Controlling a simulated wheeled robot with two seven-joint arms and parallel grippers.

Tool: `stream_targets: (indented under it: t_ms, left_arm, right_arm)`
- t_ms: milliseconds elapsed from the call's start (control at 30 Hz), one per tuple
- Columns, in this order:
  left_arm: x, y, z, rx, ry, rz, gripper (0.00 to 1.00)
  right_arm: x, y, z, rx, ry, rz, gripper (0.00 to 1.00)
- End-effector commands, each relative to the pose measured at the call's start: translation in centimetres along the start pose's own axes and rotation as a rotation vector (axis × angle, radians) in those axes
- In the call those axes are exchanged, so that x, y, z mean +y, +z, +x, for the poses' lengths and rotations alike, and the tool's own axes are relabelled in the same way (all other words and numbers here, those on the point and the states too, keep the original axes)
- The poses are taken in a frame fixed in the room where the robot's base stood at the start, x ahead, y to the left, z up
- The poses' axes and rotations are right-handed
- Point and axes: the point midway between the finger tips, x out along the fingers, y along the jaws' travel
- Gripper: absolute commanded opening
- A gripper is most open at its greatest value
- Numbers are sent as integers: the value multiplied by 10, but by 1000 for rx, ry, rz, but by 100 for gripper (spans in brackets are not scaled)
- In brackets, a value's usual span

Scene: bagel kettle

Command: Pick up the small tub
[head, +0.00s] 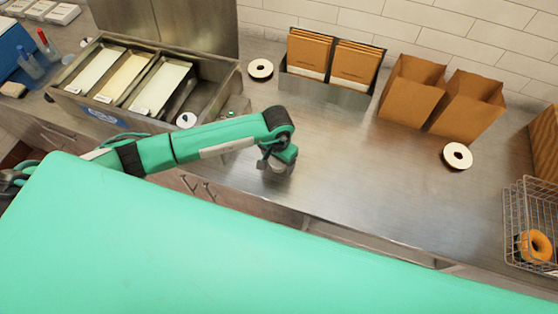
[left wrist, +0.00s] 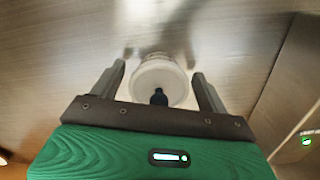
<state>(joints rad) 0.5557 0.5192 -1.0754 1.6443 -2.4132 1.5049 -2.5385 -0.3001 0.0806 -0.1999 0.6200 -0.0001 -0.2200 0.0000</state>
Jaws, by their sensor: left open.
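The small tub (left wrist: 158,72) shows in the left wrist view as a round, pale white shape on the brushed metal counter, with a small dark shape at its near edge. My left gripper (left wrist: 160,78) is open, with one finger on each side of the tub. I cannot tell whether either finger touches it. In the head view my left gripper (head: 278,165) hangs low over the counter's front part, pointing down, and mostly hides what is below it.
A metal bin (head: 68,88) with pale inserts stands left of my arm. Behind are a rack of brown packets (head: 328,90) and two paper bags (head: 411,90). A wire basket (head: 515,215) stands right. The middle counter is clear.

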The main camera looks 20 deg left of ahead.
Motion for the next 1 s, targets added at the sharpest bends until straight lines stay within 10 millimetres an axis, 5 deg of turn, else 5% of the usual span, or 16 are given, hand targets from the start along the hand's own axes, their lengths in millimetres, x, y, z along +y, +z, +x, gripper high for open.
stream_targets:
  t_ms: [67, 267, 767, 1000]
  left_arm:
    - [0, 0, 0, 0, 0, 0, 75]
    - [0, 0, 0, 0, 0, 0, 36]
    - [0, -1, -8, 2, 0, 1, 36]
    - [-2, -3, -46, 9, -2, 2, 36]
  right_arm:
    - [0, 0, 0, 0, 0, 0, 0]
    - [0, 0, 0, 0, 0, 0, 0]
    - [-1, 0, 5, 0, -1, 0, 0]
    - [-2, 2, 26, 0, -1, 0, 0]
